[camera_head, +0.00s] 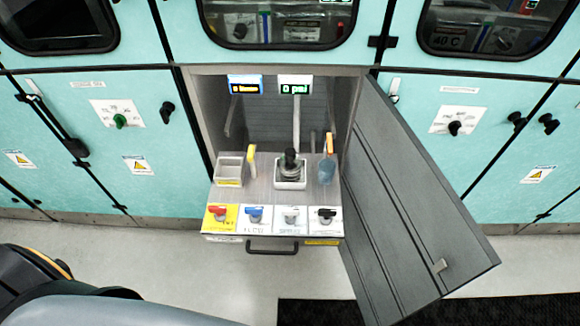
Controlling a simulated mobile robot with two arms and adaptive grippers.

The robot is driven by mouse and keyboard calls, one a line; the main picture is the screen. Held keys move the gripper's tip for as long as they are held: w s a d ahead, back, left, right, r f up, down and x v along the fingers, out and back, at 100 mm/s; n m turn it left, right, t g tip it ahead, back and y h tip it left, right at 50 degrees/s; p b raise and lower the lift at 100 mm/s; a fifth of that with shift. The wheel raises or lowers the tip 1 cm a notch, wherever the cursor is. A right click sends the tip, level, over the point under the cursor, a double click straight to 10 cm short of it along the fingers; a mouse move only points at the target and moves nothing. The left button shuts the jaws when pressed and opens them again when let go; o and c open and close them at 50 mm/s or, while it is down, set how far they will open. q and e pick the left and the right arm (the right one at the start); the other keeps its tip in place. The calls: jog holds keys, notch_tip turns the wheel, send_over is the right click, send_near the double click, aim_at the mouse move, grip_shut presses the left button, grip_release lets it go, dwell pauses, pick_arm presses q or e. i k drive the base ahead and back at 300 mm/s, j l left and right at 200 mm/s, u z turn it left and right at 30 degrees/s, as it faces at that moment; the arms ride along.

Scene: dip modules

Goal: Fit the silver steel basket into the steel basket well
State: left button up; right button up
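A pull-out drawer (257,194) extends from an open cabinet bay. At its left is a light grey, square, open-topped box (230,168) with a yellow label; it looks empty. A yellow upright handle (251,160) stands just right of it. In the middle, a dark round-topped fitting (290,160) stands in a white square holder (290,183). At the right is a bluish holder (326,172) under an orange handle (329,143). I cannot tell for sure which of these is the steel basket or its well. Neither gripper is in view.
Red, blue, white and black knobs line the drawer front above a dark handle (272,247). The grey cabinet door (405,210) swings open to the right, over the floor. Two small displays (295,85) hang at the bay's top.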

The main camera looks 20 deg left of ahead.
aim_at(233, 187)
jog(key=u, duration=0.75)
